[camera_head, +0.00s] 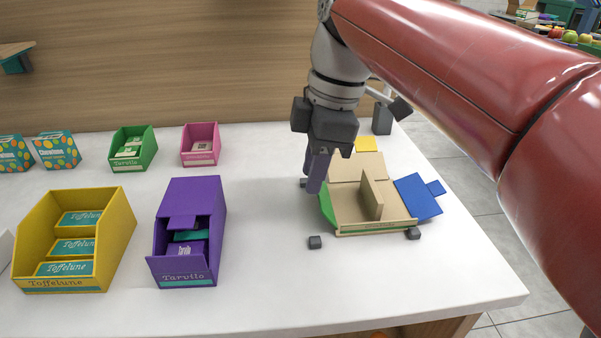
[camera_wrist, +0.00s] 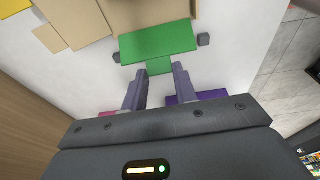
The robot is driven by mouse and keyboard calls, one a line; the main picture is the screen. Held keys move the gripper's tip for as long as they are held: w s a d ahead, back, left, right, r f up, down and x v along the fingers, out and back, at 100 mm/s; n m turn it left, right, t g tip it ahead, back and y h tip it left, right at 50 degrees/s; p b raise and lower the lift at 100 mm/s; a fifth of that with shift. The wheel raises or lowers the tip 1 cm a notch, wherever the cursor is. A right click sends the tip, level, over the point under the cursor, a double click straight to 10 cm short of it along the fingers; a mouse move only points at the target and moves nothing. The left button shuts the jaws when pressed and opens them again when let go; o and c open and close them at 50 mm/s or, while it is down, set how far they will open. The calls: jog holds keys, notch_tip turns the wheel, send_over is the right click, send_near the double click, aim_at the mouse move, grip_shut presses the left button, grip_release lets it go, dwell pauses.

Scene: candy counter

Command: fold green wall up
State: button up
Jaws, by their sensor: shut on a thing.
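The flat cardboard box blank (camera_head: 345,205) lies on the white counter with a tan base and an upright tan divider (camera_head: 372,195). Its green wall (camera_head: 327,208) is on the left side and looks tilted up from the counter. The green wall (camera_wrist: 160,42) also shows in the wrist view, with a small green tab (camera_wrist: 160,66) pointing toward my fingers. My gripper (camera_head: 317,180) is at the left of the blank, its fingers pointing down. In the wrist view my gripper (camera_wrist: 159,78) is shut on the tab of the green wall; the fingers partly hide the contact.
A blue wall (camera_head: 417,197) lies folded out at the right, and a yellow flap (camera_head: 366,144) at the back. Small dark blocks (camera_head: 315,242) stand around the blank. A purple box (camera_head: 190,220) and a yellow box (camera_head: 115,230) stand left. The front counter is clear.

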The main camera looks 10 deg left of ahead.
jog(key=d+y+b, duration=0.1)
jog(key=d+y, duration=0.1)
jog(key=w+d+g+y+b, duration=0.1)
jog(key=y, duration=0.2)
jog(key=shift+d+r, duration=0.2)
jog(key=shift+d, duration=0.55)
jog(key=shift+d+f, duration=0.1)
jog(key=shift+f, duration=0.05)
dwell(0.6)
dwell(0.4)
jog(key=o, duration=1)
jog(key=p+v, duration=0.1)
jog(key=v, duration=0.6)
jog(key=shift+w+d+r, duration=0.15)
jog(key=shift+r, duration=0.2)
jog(key=shift+d+r, duration=0.1)
